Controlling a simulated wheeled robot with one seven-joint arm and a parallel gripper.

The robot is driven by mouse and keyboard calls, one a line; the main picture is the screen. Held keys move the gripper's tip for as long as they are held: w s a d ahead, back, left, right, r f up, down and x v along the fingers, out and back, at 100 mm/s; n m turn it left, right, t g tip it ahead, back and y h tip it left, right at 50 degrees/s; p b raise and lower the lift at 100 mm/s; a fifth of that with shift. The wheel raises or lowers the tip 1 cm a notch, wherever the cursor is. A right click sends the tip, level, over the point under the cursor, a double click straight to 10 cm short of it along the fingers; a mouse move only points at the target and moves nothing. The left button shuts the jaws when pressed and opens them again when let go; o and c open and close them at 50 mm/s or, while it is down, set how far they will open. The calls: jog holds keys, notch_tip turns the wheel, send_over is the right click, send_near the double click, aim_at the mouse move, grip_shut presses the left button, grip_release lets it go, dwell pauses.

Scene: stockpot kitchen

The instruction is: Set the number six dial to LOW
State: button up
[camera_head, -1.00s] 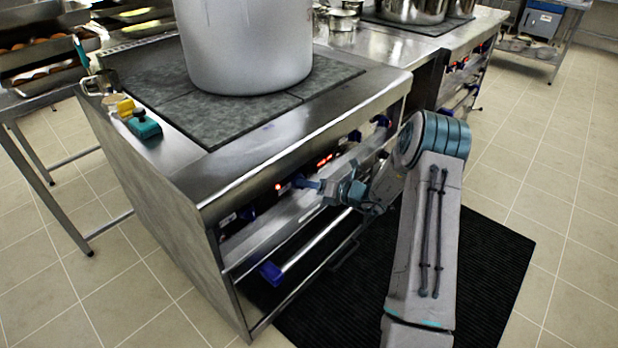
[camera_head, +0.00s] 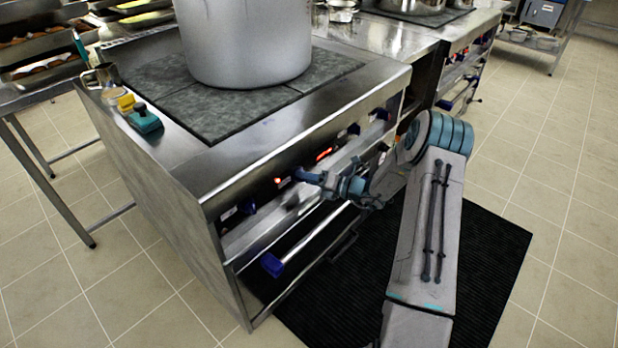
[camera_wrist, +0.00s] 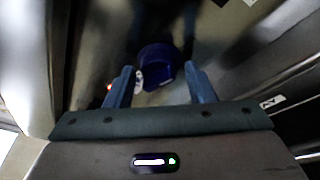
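A dark blue dial (camera_wrist: 158,66) on the stove's front panel shows in the wrist view, just ahead of and between my gripper's two fingertips (camera_wrist: 158,82). The fingers are apart, one on each side of the dial, and no contact is clear. Its setting cannot be read; a small white label shows at its left. In the head view my gripper (camera_head: 303,176) is at the front panel, and the dial there is hidden. Another blue dial (camera_head: 249,208) sits further left on the panel. Which number each dial bears cannot be read.
A blue-ended oven handle (camera_head: 272,264) sticks out below the panel. A large pot (camera_head: 245,45) stands on the dark cooktop (camera_head: 180,100). Teal (camera_head: 145,120) and yellow (camera_head: 126,103) objects lie at the stove's left edge. Red displays (camera_head: 324,154) glow on the panel.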

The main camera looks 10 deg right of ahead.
jog(key=shift+o, duration=0.2)
jog(key=shift+d, duration=0.1)
jog(key=v, duration=1.3)
jog(key=shift+s+d+p, duration=0.25)
jog(key=shift+p, duration=0.15)
jog(key=s+a+r+n+g+h+p, duration=0.25)
jog(key=s+a+r+n+g, duration=0.3)
jog(key=r+n, duration=0.3)
jog(key=s+a+r+n+g+h+p, duration=0.1)
jog(key=s+a+r+n+g+p, duration=0.25)
jog(key=s+a+r+n, duration=0.4)
jog(key=s+d+r+n+t+h+p, duration=0.1)
jog(key=s+r+n+h+p, duration=0.5)
jog(key=s+r+n, duration=0.9)
jog(key=n+h, duration=0.3)
jog(key=n, duration=0.2)
jog(key=shift+s+d+r+t, duration=0.15)
jog(key=shift+d+r+t, duration=0.1)
jog(key=shift+r+t, duration=0.1)
